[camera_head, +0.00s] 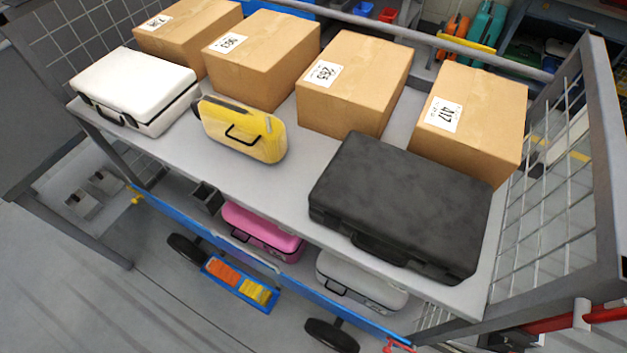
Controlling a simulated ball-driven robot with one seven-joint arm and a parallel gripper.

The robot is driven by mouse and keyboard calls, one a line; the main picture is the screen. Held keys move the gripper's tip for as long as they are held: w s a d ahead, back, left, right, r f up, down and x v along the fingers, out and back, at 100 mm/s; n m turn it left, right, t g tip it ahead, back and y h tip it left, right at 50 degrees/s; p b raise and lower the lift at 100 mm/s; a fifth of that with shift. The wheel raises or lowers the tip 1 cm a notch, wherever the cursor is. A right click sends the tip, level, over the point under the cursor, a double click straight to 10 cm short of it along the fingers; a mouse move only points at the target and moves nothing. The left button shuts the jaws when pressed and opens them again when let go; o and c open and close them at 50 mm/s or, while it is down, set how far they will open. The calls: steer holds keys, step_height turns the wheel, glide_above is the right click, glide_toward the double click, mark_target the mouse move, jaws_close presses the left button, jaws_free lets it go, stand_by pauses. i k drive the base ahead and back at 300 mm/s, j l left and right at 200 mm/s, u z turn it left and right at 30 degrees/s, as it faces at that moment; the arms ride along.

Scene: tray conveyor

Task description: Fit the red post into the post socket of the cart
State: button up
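The cart has a grey upper shelf (240,178) with cases and boxes on it, mesh end panels, and a lower blue rail (290,272) with black wheels near it. A red bar (548,322) with a white band lies at the lower right edge, partly cut off. I cannot tell whether it is the red post. A small red part (397,345) shows at the bottom edge, also cut off. A small dark open-topped holder (207,197) sits behind the blue rail; I cannot tell whether it is the post socket. My gripper is not in view.
A white case (135,85), yellow case (245,130) and black case (400,205) line the shelf front. Several cardboard boxes (355,80) stand behind. Pink (262,232) and white (360,285) cases lie below. The floor (70,290) at the lower left is clear.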

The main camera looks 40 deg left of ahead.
mark_target(205, 174)
steer(key=k+j, duration=0.15)
steer(key=j, duration=0.3)
steer(key=k+j, duration=0.2)
steer(key=j, duration=0.25)
steer(key=k+j, duration=0.15)
steer(key=j, duration=0.3)
steer(key=k+j, duration=0.2)
steer(key=j, duration=0.25)
steer(key=k+j, duration=0.15)
steer(key=j, duration=0.3)
steer(key=k+j, duration=0.15)
steer(key=j, duration=0.25)
steer(key=k+j, duration=0.2)
steer(key=j, duration=0.25)
steer(key=k+j, duration=0.15)
steer(key=j, duration=0.3)
